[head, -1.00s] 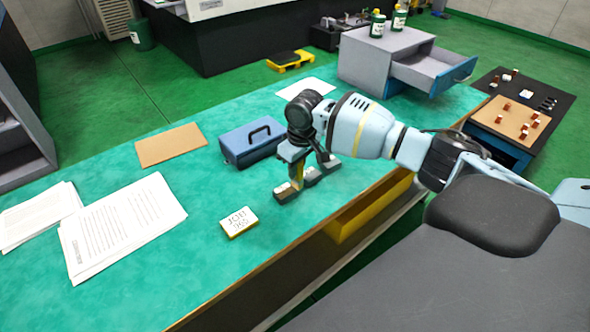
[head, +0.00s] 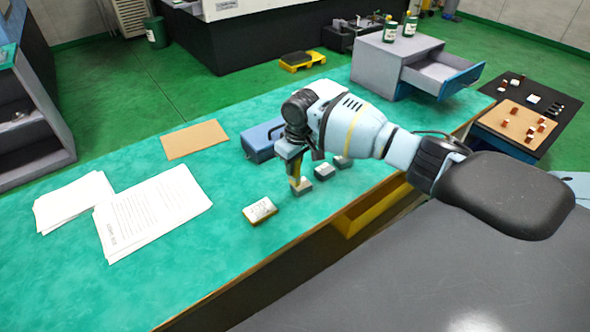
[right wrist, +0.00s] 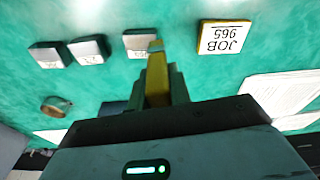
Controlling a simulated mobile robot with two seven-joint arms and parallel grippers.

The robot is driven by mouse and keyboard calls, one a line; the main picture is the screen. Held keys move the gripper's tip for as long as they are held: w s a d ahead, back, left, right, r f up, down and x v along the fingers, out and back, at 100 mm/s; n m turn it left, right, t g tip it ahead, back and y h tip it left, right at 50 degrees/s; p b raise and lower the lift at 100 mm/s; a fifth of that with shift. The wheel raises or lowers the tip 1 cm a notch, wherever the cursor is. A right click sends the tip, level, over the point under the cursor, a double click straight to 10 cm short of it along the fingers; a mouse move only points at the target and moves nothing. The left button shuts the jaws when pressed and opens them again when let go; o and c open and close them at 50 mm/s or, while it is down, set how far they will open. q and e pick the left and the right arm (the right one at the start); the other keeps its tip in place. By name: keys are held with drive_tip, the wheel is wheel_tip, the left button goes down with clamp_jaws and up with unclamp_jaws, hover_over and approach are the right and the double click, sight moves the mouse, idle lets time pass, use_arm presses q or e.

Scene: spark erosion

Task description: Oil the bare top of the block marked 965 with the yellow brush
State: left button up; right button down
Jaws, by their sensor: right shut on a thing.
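My right gripper (head: 294,158) points down over the bench and is shut on the yellow brush (right wrist: 157,75). In the head view the brush (head: 296,183) hangs at the near-left block (head: 301,189). In the right wrist view its tip overlaps the edge of that block (right wrist: 141,44); I cannot tell whether it touches. A middle block (head: 323,171) and a far block (head: 342,161) stand in a row behind it. Their labels are too small to read. A white card with a yellow edge reading JOB 965 (right wrist: 222,37) lies beside the row. My left gripper is not in view.
A blue box (head: 258,143) stands behind the gripper. A brown ring-like dish (right wrist: 56,106) shows in the right wrist view. A tan board (head: 194,139) and papers (head: 150,212) lie left. A grey drawer cabinet (head: 385,65) stands at the far end.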

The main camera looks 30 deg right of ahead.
drive_tip(key=shift+r, duration=0.7)
drive_tip(key=shift+a+r+p, duration=0.1)
drive_tip(key=shift+r+p, duration=0.35)
drive_tip(key=shift+r, duration=0.35)
drive_tip(key=shift+w+r, duration=0.15)
drive_tip(key=shift+r, duration=0.3)
drive_tip(key=shift+s+r, duration=0.2)
drive_tip(key=shift+r, duration=0.45)
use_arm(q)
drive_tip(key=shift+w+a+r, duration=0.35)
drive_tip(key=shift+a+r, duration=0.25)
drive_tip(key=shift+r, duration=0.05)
use_arm(e)
drive_tip(key=shift+w, duration=0.1)
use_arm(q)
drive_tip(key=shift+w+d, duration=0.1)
